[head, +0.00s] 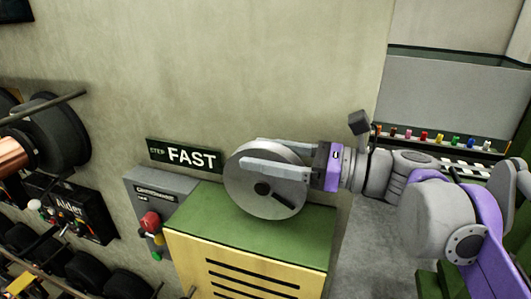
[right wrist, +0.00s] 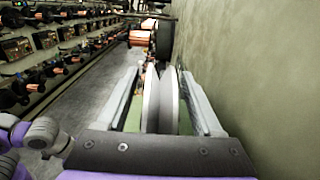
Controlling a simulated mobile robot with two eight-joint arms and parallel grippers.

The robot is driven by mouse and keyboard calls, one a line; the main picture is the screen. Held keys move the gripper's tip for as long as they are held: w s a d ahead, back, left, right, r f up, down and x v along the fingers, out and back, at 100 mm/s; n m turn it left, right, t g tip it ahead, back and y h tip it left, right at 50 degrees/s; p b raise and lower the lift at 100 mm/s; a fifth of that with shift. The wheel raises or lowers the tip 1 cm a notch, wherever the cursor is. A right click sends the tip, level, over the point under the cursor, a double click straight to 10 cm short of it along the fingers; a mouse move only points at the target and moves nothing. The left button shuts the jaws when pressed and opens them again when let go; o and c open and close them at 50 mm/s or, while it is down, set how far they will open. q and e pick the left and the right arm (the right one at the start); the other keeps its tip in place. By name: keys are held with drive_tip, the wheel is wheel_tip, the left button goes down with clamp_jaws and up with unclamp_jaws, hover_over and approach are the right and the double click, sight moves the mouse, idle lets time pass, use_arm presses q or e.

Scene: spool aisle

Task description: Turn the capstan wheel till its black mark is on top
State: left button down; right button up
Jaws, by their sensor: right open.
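The capstan wheel (head: 248,201) is a grey disc standing upright on the green top of a yellow cabinet (head: 246,265). Its black mark (head: 281,201) runs from near the dark hub toward the lower right of the face. My right gripper (head: 251,153) reaches in from the right across the wheel's upper part, one finger in front of the face and one behind. In the right wrist view the wheel (right wrist: 151,105) is edge-on between the two open fingers (right wrist: 160,72), with gaps visible on both sides. My left gripper is not in view.
A grey box with a red button (head: 150,222) stands left of the cabinet, below a FAST sign (head: 190,157). Spool racks with copper wire (head: 12,152) line the left. A wall (head: 220,70) rises close behind the wheel. A shelf of coloured spools (head: 440,138) is at right.

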clamp_jaws()
idle(1.3)
